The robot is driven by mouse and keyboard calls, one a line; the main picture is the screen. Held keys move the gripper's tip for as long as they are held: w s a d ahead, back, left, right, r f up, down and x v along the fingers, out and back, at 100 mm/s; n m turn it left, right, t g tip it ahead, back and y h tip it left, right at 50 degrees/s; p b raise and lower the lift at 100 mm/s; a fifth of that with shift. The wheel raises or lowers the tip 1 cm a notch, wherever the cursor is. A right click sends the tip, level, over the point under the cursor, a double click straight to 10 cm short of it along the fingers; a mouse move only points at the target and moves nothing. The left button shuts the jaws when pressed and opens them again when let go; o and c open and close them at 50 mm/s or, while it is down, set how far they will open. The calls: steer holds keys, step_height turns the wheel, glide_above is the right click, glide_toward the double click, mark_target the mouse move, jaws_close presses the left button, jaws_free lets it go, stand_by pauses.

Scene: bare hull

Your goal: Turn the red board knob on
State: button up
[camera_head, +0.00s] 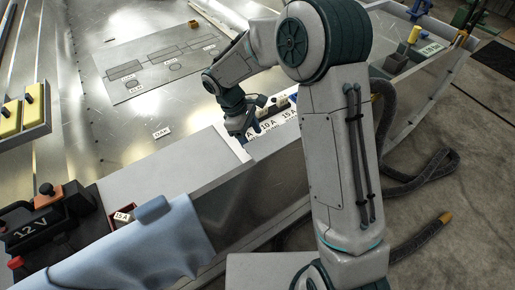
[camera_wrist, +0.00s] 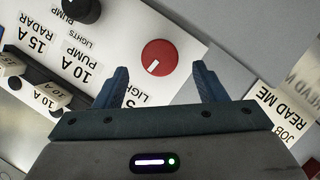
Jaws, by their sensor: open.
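The red board knob (camera_wrist: 160,57) shows in the wrist view as a round red dial with a white mark near its lower left edge. It sits on a white panel (camera_wrist: 205,40) with printed labels. My gripper (camera_wrist: 164,80) is open, its two blue fingers apart at either side below the knob, and nothing is between them. I cannot tell how far the fingertips are from the panel. In the head view my gripper (camera_head: 240,127) is over the panel, and the red knob is hidden there.
A black knob (camera_wrist: 82,10) is at the upper left of the wrist view, near labels and fuses (camera_wrist: 50,95). A READ ME card (camera_wrist: 275,105) lies at right. In the head view a 12 V box (camera_head: 40,225) and blue cloth (camera_head: 150,250) are at lower left.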

steer(key=shift+b+x, duration=0.45)
steer(key=shift+x, duration=1.7)
steer(key=c, duration=1)
